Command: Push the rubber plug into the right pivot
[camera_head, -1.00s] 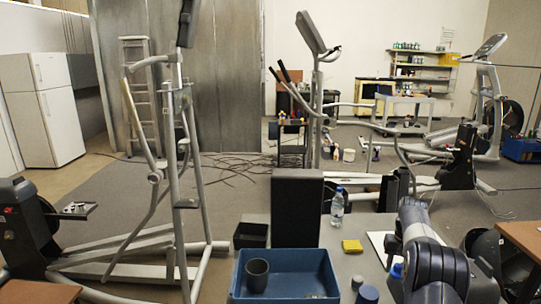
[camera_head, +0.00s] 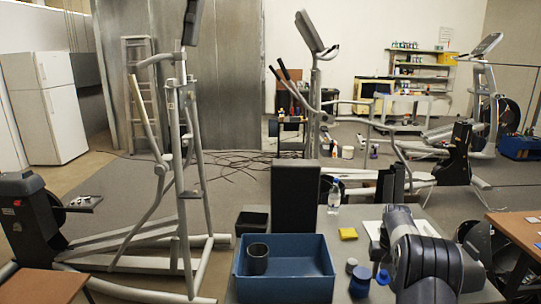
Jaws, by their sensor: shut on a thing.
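The elliptical trainer (camera_head: 184,170) stands at the left, its grey frame upright with long rails on the floor. A joint (camera_head: 165,160) shows on its swing arm. I cannot tell which part is the right pivot. The rubber plug cannot be made out in this view. My dark arm reaches in at the lower right, over the grey worktable (camera_head: 340,236). My gripper is not visible; the arm's own links may hide it.
A blue bin (camera_head: 300,285) holding a dark cup (camera_head: 257,259) stands at the front. A brown table (camera_head: 520,232) is at the right. Cables lie on the floor behind.

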